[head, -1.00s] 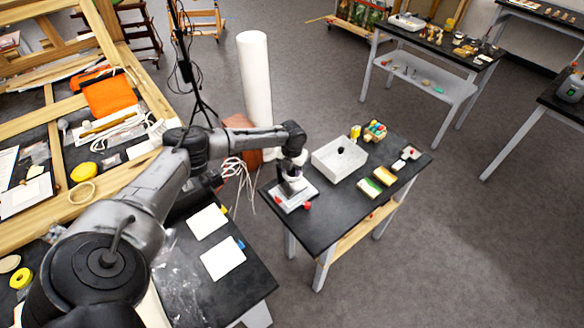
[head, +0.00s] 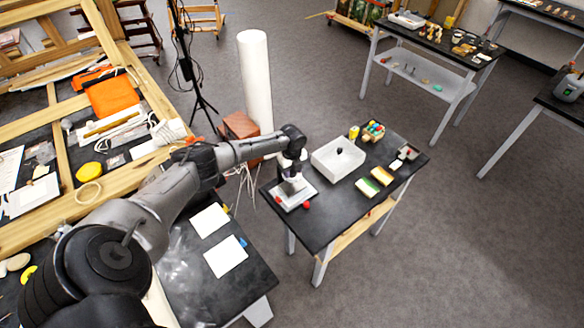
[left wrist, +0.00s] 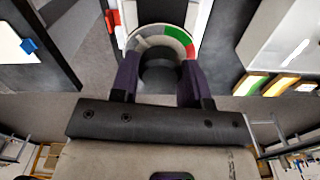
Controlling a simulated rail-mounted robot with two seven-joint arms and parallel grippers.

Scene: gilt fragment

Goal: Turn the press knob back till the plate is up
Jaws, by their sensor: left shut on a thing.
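The press (head: 294,194) stands near the left end of the small black table, with a pale base and a red part at its front corner. My left gripper (head: 291,172) is over it, pointing down. In the left wrist view the round knob (left wrist: 160,42) has a dial rim with grey, white, green and red segments. My left gripper's two dark fingers (left wrist: 160,72) are on either side of it, shut on it. The height of the press plate cannot be told, as the gripper and knob hide it. My right gripper is not in view.
A white open box (head: 338,160) stands right of the press. Green-and-yellow blocks (head: 368,187) and a grey-and-red item (head: 408,152) lie farther right. A yellow container (head: 354,132) stands behind. A tall white roll (head: 255,80) rises from the floor behind the table.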

